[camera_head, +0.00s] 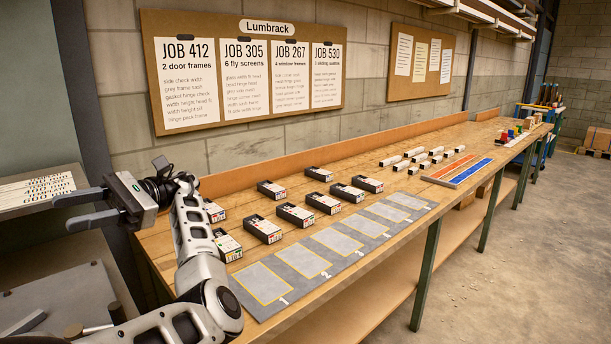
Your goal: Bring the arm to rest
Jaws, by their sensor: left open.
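My left gripper (64,213) is at the left of the view, with its two dark fingers pointing left and apart. Nothing is between them. My left arm (196,235) rises from the bottom left and bends at the wrist toward the left. The gripper is off the left end of the wooden workbench (345,245), in front of a grey machine with a sheet of printed strips. The arm hides part of the bench's near left corner. My right gripper is not in view.
Several dark boxes (263,229) stand on the bench behind a grey mat (307,262) with numbered yellow-outlined spaces. White blocks, red and blue strips (471,172) and small coloured items lie farther along. Job boards hang on the wall.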

